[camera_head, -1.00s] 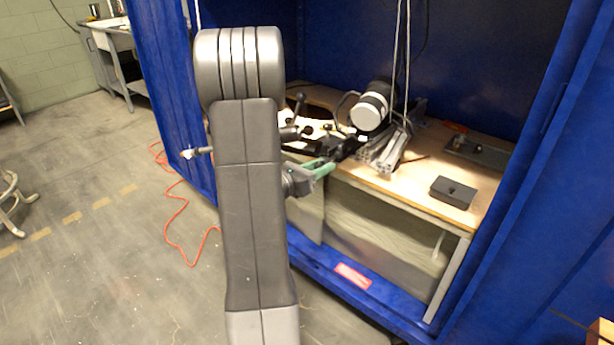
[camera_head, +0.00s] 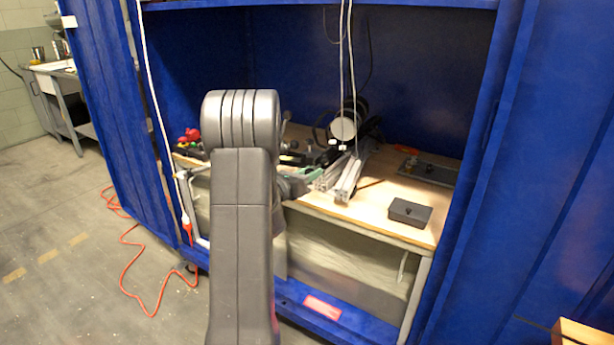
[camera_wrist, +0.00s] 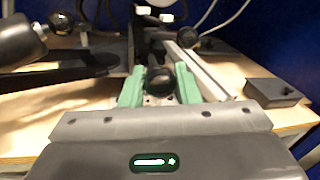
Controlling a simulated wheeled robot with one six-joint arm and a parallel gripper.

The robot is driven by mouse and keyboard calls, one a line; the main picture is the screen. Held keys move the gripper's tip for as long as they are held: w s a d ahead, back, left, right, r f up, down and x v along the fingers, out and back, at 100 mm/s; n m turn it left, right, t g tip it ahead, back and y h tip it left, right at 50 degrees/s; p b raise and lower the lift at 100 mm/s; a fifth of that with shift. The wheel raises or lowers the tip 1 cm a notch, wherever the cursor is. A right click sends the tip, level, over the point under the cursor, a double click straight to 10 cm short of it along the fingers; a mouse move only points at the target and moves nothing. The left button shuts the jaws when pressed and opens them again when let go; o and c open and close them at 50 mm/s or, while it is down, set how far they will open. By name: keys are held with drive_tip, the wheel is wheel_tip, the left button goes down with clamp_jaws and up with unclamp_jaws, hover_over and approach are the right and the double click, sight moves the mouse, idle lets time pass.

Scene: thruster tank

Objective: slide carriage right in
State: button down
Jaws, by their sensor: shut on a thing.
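In the wrist view, my gripper (camera_wrist: 159,88) has its two green fingers on either side of a black round-ended knob (camera_wrist: 159,78), and it is shut on this knob. The knob seems to belong to the carriage, but the joint between them is hidden. In the head view, my gripper (camera_head: 308,174) is partly hidden by my arm, at the left of the aluminium rails (camera_head: 350,174). The dark thruster with a pale round end (camera_head: 343,128) sits behind the rails. The carriage body is mostly hidden.
A black box (camera_head: 410,212) lies near the bench's (camera_head: 388,228) front right edge, with clear wood around it. A dark plate with small parts (camera_head: 428,171) lies behind it. Cables (camera_head: 351,60) hang above the rails. Blue walls (camera_head: 500,180) flank the bench.

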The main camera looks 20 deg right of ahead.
drive_tip(key=shift+r, duration=0.2)
drive_tip(key=c, duration=1.1)
unclamp_jaws()
drive_tip(key=shift+w+d+f, duration=0.15)
drive_tip(key=shift+d, duration=0.1)
drive_tip(key=shift+a, duration=0.15)
drive_tip(key=p+v, duration=0.1)
drive_tip(key=v, duration=1.2)
drive_tip(key=shift+a, duration=0.3)
drive_tip(key=shift+d, duration=0.1)
drive_tip(key=b+x, duration=0.1)
drive_tip(key=x, duration=1.2)
drive_tip(key=shift+d, duration=0.25)
drive_tip(key=shift+a, duration=0.1)
